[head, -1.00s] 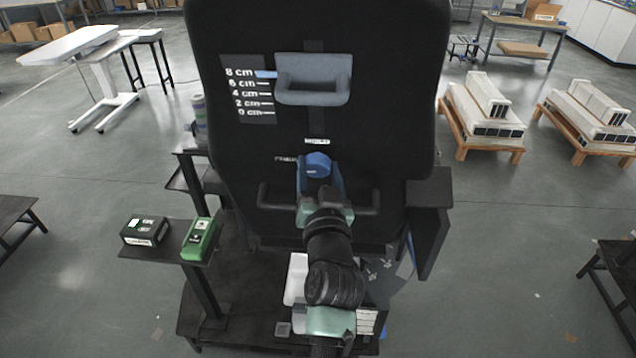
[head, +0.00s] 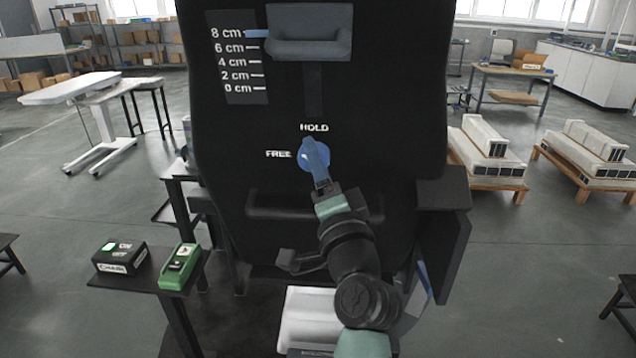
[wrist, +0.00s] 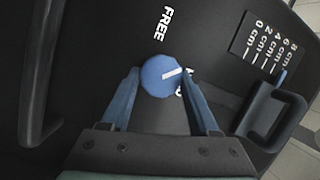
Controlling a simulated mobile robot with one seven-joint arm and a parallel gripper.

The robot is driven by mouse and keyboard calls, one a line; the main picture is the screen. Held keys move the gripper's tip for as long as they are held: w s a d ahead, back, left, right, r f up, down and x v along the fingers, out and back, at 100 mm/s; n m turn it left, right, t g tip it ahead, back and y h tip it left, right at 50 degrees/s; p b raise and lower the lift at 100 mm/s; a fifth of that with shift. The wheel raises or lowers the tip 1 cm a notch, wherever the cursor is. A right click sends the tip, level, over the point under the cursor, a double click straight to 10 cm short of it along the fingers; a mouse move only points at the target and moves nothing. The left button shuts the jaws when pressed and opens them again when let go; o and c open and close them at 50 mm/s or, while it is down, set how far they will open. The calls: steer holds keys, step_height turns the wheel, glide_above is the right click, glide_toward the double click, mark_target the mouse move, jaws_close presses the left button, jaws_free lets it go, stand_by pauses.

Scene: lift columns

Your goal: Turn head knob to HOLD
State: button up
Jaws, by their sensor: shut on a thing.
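The head knob (head: 322,152) is a round blue knob on the black chair back (head: 225,165). The label HOLD (head: 314,127) is above it and FREE (head: 278,154) to its left. In the wrist view the knob (wrist: 158,78) shows a white line that points toward the partly hidden HOLD label, slightly to its FREE side. My gripper (head: 315,160) has its blue fingers at the knob, one on each side in the wrist view (wrist: 163,82), shut on it. The fingers hide part of the knob in the head view.
A grey headrest (head: 308,48) sits above, its blue pointer (head: 257,33) at 8 cm on the scale (head: 238,60). A dark bar handle (head: 280,205) lies below the knob. A side stand (head: 150,275) at left holds a black box (head: 120,258) and a green device (head: 180,266).

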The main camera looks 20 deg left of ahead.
steer(key=shift+a+f+m+t+y+b, duration=0.15)
steer(key=shift+m+t+b, duration=0.55)
steer(key=shift+m+b, duration=1.25)
steer(key=shift+f+m+t+y+b, duration=0.2)
steer(key=shift+m+t+b, duration=0.8)
steer(key=shift+m, duration=1.65)
steer(key=shift+b, duration=0.3)
steer(key=o, duration=1.4)
steer(key=v, duration=0.4)
steer(key=b+v, duration=0.1)
steer(key=v, duration=0.3)
steer(key=b+v, duration=0.1)
steer(key=v, duration=0.3)
steer(key=shift+s+d, duration=0.3)
steer(key=shift+s, duration=0.1)
steer(key=shift+r, duration=0.15)
